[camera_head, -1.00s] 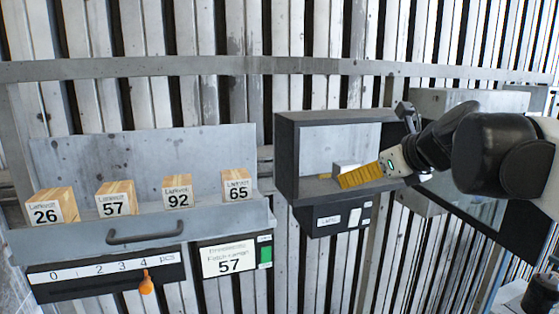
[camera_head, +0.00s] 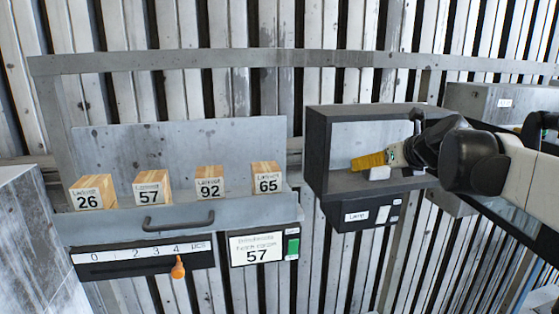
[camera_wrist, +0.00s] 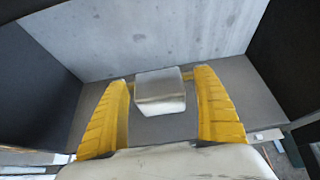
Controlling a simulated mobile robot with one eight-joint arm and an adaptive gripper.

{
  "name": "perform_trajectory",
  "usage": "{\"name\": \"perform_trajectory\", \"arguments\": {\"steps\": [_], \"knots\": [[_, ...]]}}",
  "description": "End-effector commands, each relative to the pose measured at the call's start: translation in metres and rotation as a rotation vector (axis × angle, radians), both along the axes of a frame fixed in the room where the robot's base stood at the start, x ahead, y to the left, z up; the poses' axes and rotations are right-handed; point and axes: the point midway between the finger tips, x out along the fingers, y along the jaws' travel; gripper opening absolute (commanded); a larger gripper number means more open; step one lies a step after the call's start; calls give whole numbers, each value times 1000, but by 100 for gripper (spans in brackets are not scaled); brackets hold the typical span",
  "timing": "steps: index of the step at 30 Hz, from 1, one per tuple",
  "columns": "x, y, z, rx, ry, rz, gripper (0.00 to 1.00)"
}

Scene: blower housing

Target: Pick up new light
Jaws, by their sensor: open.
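The likely new light is a small white block (camera_head: 379,174) on the floor of the dark open box with the "Lamp" label. In the wrist view the white block (camera_wrist: 161,92) lies between the two yellow fingers, with small yellow bits showing at its far left and right sides. My gripper (camera_head: 368,161) reaches into the box from the right. In the wrist view my gripper (camera_wrist: 162,78) is open, one finger on each side of the block, with a gap showing on both sides. The block's underside is hidden.
The lamp box (camera_head: 317,160) has close side walls and a back panel. To its left a grey drawer (camera_head: 110,226) carries several numbered wooden blocks, with an orange slider (camera_head: 178,267) below. A grey block-like surface (camera_head: 28,240) stands at the far left.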

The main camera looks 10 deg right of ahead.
Motion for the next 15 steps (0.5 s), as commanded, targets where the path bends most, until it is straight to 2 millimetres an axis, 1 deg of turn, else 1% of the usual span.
{"name": "perform_trajectory", "arguments": {"steps": [6, 8, 9, 11, 12, 14, 15], "knots": [[1, 0, -1, 0, 0, 0, 79], [0, 0, -1, 0, 0, 0, 62], [0, 0, -1, 0, 0, 0, 50], [0, 0, -1, -1, 0, 0, 31], [0, 0, -1, -1, 1, 0, 20], [0, 0, -1, -1, 1, 0, 20], [0, 0, -1, -1, 1, 0, 15]]}}
